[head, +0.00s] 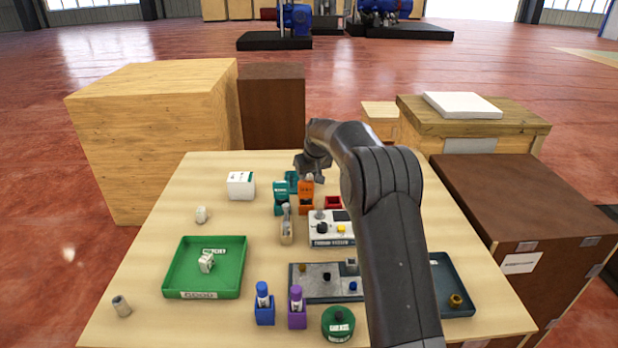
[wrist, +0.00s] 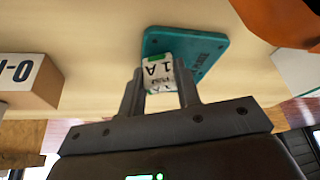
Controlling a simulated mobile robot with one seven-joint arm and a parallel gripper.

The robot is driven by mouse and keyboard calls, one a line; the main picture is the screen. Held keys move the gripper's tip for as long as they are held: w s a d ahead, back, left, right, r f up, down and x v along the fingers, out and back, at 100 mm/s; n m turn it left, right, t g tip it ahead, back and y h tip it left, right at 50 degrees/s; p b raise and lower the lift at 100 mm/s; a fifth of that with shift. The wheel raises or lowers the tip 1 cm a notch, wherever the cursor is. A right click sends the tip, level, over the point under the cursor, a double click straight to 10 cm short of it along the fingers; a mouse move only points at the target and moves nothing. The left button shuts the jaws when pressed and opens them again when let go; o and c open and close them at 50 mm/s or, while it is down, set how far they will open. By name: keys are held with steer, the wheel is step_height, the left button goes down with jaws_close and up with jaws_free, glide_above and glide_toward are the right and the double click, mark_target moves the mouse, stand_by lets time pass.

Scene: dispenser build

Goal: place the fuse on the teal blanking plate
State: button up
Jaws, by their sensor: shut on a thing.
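I cannot tell whether the fuse touches the plate. In the head view my gripper (head: 311,172) is at the back of the table, above a teal area (head: 293,178) behind the teal and orange holders. The fuse cannot be made out there.
An orange holder (head: 306,197) and a teal holder (head: 281,192) stand close in front of the gripper. A white box (head: 241,185) is to the left and a red tray (head: 334,201) to the right. A green tray (head: 176,267) is front left.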

steer(key=shift+f, duration=0.1)
steer(key=o, duration=0.9)
steer(key=shift+f, duration=0.1)
steer(key=shift+o, duration=0.2)
steer(key=v, duration=1.3)
steer(key=s+d+r+m, duration=0.1)
steer(key=s+d+r, duration=0.2)
steer(key=s+r, duration=0.6)
steer(key=s+d+m+h, duration=0.1)
steer(key=s+d, duration=0.2)
steer(key=s, duration=1.2)
steer(key=s+d+f+m, duration=0.1)
steer(key=s+d+f, duration=0.1)
steer(key=s, duration=1)
steer(key=s+d+f+m+t, duration=0.1)
steer(key=s+f, duration=0.4)
steer(key=s, duration=0.8)
steer(key=shift+d+f+m+h, duration=0.25)
steer(key=shift+d+m+h, duration=0.05)
steer(key=shift+d+h, duration=0.1)
